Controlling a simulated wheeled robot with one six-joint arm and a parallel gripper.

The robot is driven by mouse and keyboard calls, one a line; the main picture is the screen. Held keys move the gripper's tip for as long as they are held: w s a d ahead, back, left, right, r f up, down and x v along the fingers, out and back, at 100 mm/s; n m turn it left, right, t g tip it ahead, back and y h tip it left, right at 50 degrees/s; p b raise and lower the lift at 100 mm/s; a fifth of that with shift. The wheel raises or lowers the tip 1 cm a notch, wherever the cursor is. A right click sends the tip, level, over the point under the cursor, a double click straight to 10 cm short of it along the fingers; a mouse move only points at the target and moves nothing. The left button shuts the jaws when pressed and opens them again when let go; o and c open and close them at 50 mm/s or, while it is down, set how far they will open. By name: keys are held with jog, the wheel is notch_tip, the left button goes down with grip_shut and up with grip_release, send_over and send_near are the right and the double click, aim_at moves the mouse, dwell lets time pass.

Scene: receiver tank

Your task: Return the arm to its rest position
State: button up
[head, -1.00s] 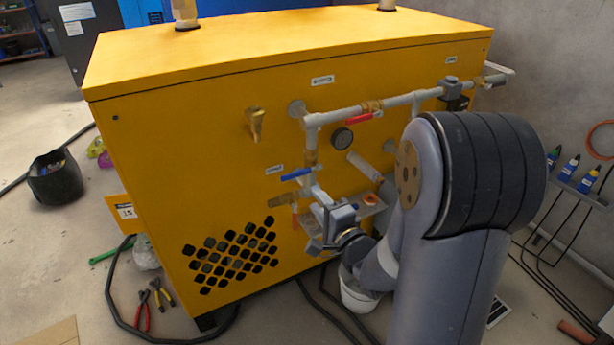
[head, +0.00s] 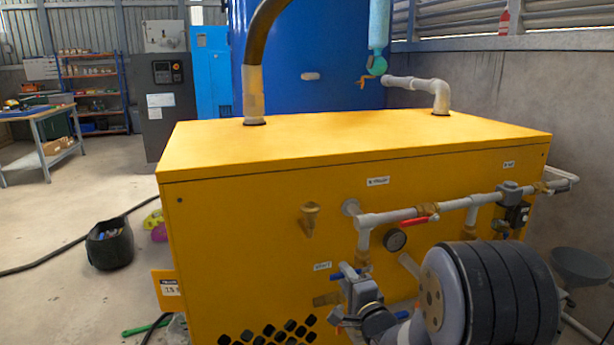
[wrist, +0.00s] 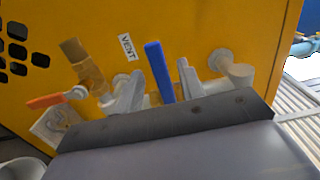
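My arm reaches in from the lower right of the head view, and my gripper (head: 362,292) is at the front of the yellow cabinet (head: 300,215), close to the vent valve. In the wrist view my gripper (wrist: 163,88) is open, with one grey finger on each side of a blue lever (wrist: 158,70). Narrow gaps show between the lever and the fingers. The VENT label (wrist: 127,46) is just above. My wrist body hides the lower half of that view.
A grey pipe with a red handle (head: 421,219) and a gauge (head: 395,239) lie close to my arm. A brass valve (wrist: 86,70) with an orange handle (wrist: 45,101) is left of the fingers. A black bucket (head: 110,245) stands on open floor at left.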

jog(key=p+v, duration=0.1)
jog(key=v, duration=0.9)
jog(key=w+a+n+b, duration=0.1)
jog(key=w+a+b, duration=0.1)
jog(key=w, duration=0.7)
jog(key=shift+w+a+f, duration=0.25)
jog(key=shift+a+f, duration=0.15)
jog(key=shift+a, duration=0.15)
